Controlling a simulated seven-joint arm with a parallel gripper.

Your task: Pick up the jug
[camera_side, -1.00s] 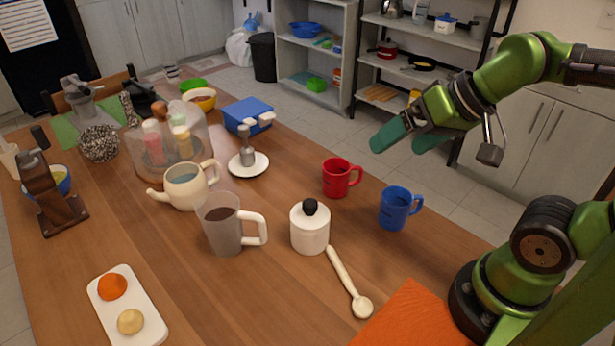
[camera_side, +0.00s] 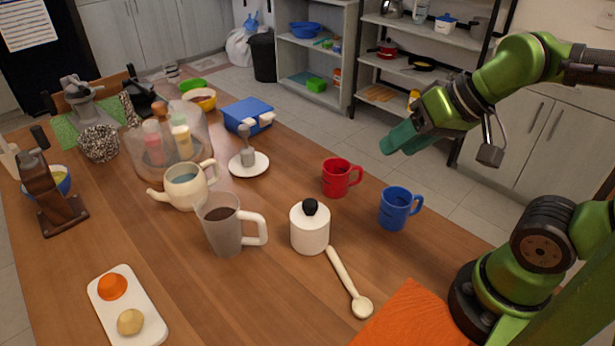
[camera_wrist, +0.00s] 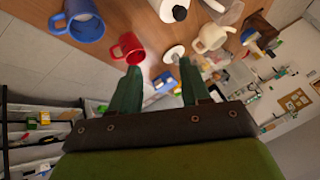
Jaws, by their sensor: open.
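The jug (camera_side: 222,230) is a translucent grey pitcher with a thick white handle and dark contents. It stands upright on the wooden table, left of the white lidded jar. In the wrist view the jug (camera_wrist: 226,12) shows only partly at the top edge. My gripper (camera_side: 403,138) is in the air above the red and blue mugs, well to the right of the jug. In the wrist view my gripper (camera_wrist: 160,85) has its two green fingers apart with nothing held between them. In the side view one finger largely hides the other.
A cream teapot (camera_side: 184,190) is close behind the jug.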

